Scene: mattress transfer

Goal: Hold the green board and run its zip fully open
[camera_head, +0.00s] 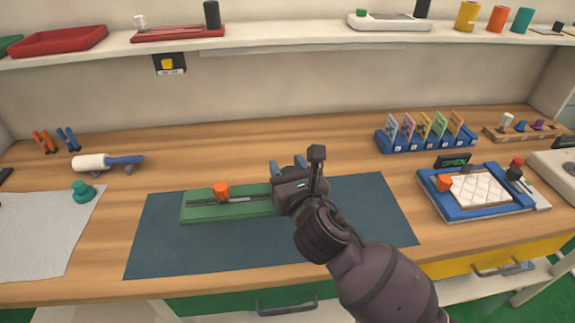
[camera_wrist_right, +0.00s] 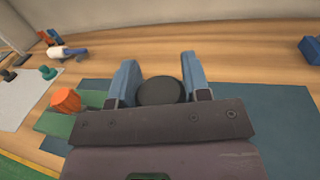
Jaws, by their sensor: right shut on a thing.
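The green board (camera_head: 205,212) lies on the dark blue mat, with a grey zip track (camera_head: 243,199) along it. An orange knob (camera_head: 221,190) stands on the track, left of my right gripper; it also shows in the right wrist view (camera_wrist_right: 66,101). My right gripper (camera_head: 287,166) is over the board's right end and hides it. In the right wrist view, its blue fingers are shut on a dark round knob (camera_wrist_right: 160,91). What lies under the knob is hidden. My left gripper is in neither view.
The dark blue mat (camera_head: 190,253) is clear around the board. A white roller (camera_head: 92,162) and teal knob (camera_head: 84,191) are at left. A blue card rack (camera_head: 430,142) and blue-framed tray (camera_head: 458,210) stand at right. A shelf (camera_head: 290,42) runs above.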

